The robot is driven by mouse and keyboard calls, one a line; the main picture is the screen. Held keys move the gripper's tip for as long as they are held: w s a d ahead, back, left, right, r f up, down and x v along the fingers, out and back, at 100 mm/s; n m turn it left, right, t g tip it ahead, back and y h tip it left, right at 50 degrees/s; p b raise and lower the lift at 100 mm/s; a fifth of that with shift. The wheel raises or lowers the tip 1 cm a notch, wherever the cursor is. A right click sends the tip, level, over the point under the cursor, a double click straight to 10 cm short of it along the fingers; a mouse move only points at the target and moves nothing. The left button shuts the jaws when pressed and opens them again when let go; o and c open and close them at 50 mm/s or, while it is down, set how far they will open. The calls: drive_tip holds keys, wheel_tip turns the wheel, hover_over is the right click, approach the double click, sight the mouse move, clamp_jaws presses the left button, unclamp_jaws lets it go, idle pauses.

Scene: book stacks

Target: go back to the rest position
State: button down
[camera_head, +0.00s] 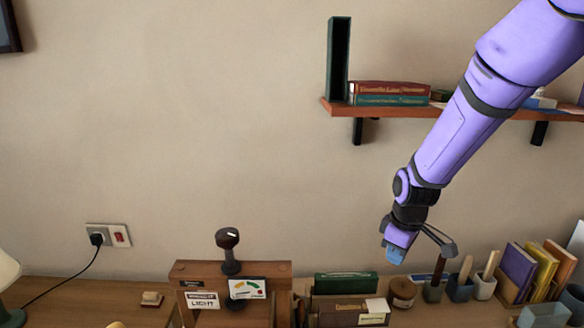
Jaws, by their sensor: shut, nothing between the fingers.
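My gripper (396,256) hangs at the end of my purple arm, pointing down, to the right of the picture's middle. It is shut with nothing held. It shows in front of the wall, above the back of the desk. Its tip appears just above a round brown container (403,292) in the picture; I cannot tell the distance between them. My arm comes in from the upper right and covers part of the wall shelf.
A wall shelf (450,112) carries books (390,92) and a dark green upright (338,60). The desk holds a wooden stand (190,270) with a dark knob (228,238), a file box (346,285), several pots (460,288) and upright books (518,265). The wall left of centre is clear.

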drive_tip(key=s+d+r+m+t, duration=0.1)
drive_tip(key=s+d+r+m, duration=0.1)
drive_tip(key=s+r, duration=0.45)
drive_tip(key=s+d+r+m+t, duration=0.1)
drive_tip(key=s+r+m, duration=0.25)
drive_tip(key=r, duration=0.65)
drive_tip(key=s+d+r+m+t, duration=0.1)
drive_tip(key=s+r+m, duration=0.1)
drive_tip(key=s, duration=0.5)
drive_tip(key=s+d+r+m+t, duration=0.1)
drive_tip(key=s+r+m, duration=0.1)
drive_tip(key=s+r, duration=0.2)
drive_tip(key=s, duration=0.3)
drive_tip(key=shift+d+r, duration=0.2)
drive_tip(key=shift+d, duration=0.2)
